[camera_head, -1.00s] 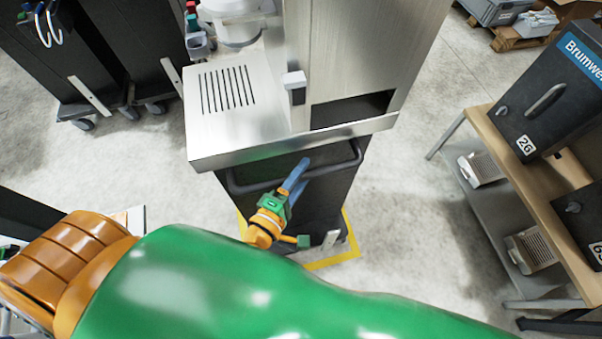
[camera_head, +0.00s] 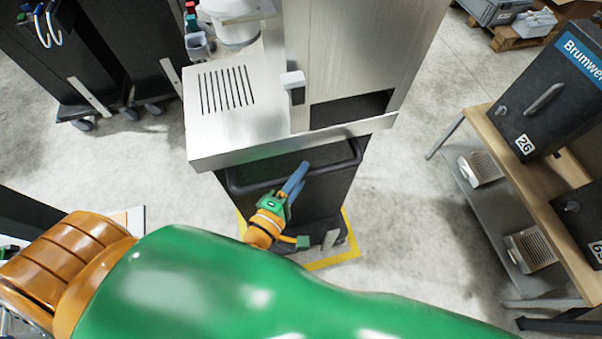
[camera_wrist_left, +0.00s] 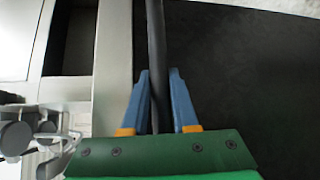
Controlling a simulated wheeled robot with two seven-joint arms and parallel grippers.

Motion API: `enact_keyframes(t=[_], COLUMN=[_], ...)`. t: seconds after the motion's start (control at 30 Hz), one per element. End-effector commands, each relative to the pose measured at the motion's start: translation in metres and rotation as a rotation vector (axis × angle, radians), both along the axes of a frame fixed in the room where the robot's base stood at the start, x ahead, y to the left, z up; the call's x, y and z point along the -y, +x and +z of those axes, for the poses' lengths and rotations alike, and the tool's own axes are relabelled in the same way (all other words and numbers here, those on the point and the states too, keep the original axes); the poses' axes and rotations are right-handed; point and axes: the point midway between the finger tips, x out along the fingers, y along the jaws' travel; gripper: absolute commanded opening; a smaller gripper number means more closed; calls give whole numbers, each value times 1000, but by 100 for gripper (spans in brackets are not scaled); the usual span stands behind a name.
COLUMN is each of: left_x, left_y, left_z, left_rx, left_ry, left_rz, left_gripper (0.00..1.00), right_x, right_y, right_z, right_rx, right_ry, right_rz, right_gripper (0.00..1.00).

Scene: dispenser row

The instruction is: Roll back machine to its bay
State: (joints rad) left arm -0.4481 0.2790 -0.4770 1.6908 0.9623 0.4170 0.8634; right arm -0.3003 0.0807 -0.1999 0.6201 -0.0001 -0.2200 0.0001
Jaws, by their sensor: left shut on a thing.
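The machine (camera_head: 237,130) is a tall metal unit with a slotted steel shelf and an open slot, on a black cabinet base. A dark bar handle (camera_head: 335,167) runs across the front of the base, below the shelf. My left gripper (camera_head: 297,174) is shut on this handle. In the left wrist view the blue fingers (camera_wrist_left: 160,95) lie on both sides of the bar (camera_wrist_left: 155,50). Yellow floor marking (camera_head: 348,252) shows around the foot of the base. My right gripper is not in view.
A wooden-topped bench (camera_head: 500,175) with black Brumwell boxes (camera_head: 550,100) stands at the right. Black wheeled cabinets (camera_head: 105,50) stand at the back left. A pallet (camera_head: 515,38) with grey bins is at the upper right. Bare floor lies between machine and bench.

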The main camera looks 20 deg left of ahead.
Motion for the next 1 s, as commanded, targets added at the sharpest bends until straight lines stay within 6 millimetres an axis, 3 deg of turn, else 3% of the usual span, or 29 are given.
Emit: enact_keyframes(t=[0.77, 1.0], left_x=[0, 12], left_y=[0, -17], left_z=[0, -2], left_rx=[1, -6], left_ry=[0, -2], left_rz=[0, -2], left_gripper=[0, 0], right_x=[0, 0], right_y=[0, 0], right_z=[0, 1], right_rx=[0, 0], right_ry=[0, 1], right_rz=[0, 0], right_gripper=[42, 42])
